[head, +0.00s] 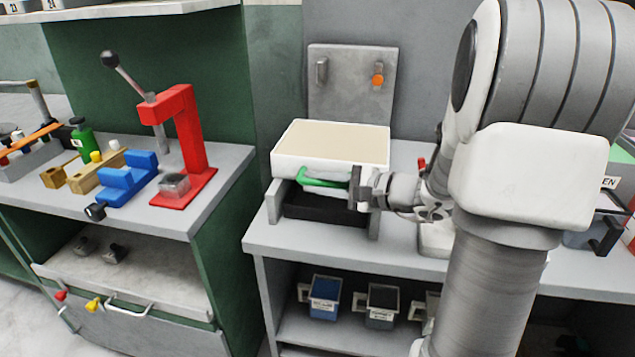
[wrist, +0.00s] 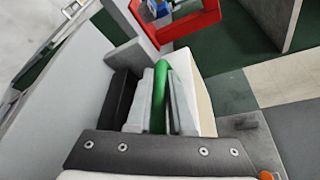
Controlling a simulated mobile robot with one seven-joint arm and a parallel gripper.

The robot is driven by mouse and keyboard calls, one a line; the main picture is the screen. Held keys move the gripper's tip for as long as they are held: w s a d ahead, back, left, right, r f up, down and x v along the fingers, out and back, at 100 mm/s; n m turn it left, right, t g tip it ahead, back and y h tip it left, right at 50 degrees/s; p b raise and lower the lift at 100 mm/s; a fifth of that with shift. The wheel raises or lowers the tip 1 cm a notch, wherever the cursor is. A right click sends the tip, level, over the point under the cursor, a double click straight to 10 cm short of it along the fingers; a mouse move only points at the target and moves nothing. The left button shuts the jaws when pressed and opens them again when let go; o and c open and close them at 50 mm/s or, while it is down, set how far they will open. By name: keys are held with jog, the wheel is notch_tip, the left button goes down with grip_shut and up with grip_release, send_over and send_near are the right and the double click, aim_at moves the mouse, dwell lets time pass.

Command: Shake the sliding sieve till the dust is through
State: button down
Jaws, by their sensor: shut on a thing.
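The sliding sieve (head: 330,162) is a white box with a cream layer filling its top, on grey side rails (head: 275,203) on the bench. A black tray (head: 325,209) lies beneath it. The sieve's green handle (head: 318,180) is on its front. My gripper (head: 352,182) comes in from the right and is shut on this handle. In the wrist view the green handle (wrist: 161,95) runs between the two pale fingers. Part of the sieve (wrist: 203,105) shows beside them. I cannot tell how much dust is in the tray.
A grey back plate (head: 350,85) with an orange knob stands behind the sieve. A red lever press (head: 185,140) and a blue fixture (head: 128,180) are on the left bench. Several small bins (head: 323,298) sit on the shelf below. A gap separates the benches.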

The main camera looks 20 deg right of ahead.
aim_at(326, 161)
dwell(0.6)
jog(key=w+d, duration=0.1)
jog(key=w, duration=0.1)
jog(key=w+d, duration=0.3)
jog(key=w, duration=0.1)
jog(key=shift+w+d+b, duration=0.2)
jog(key=shift+b, duration=0.1)
jog(key=shift+w+d, duration=0.25)
jog(key=shift+w, duration=0.05)
jog(key=shift+r, duration=0.1)
jog(key=c, duration=0.9)
grip_release()
jog(key=shift+w, duration=0.15)
jog(key=shift+o, duration=0.5)
jog(key=p+v, duration=0.2)
jog(key=v, duration=1.5)
jog(key=shift+s, duration=0.3)
jog(key=shift+d, duration=0.1)
